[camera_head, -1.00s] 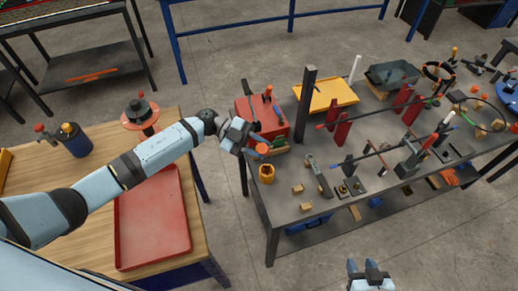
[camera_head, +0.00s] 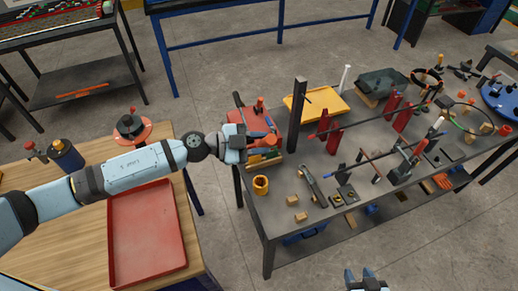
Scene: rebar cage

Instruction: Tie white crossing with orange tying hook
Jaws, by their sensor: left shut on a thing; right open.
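My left gripper (camera_head: 245,141) is at the left end of the grey work table, beside the red box. It is shut on a small orange-ended thing (camera_head: 268,141), which looks like the orange tying hook; the fingers hide part of it. My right gripper (camera_head: 367,281) is open and empty at the bottom edge, in front of the table. Long dark bars (camera_head: 379,154) cross the table on red stands (camera_head: 333,138) and dark holders. A white-tipped upright (camera_head: 437,122) stands among the bars at the right. Which crossing is the white one is too small to tell.
A wooden table (camera_head: 85,225) with a red tray (camera_head: 148,232) stands left. Floor between the tables is clear.

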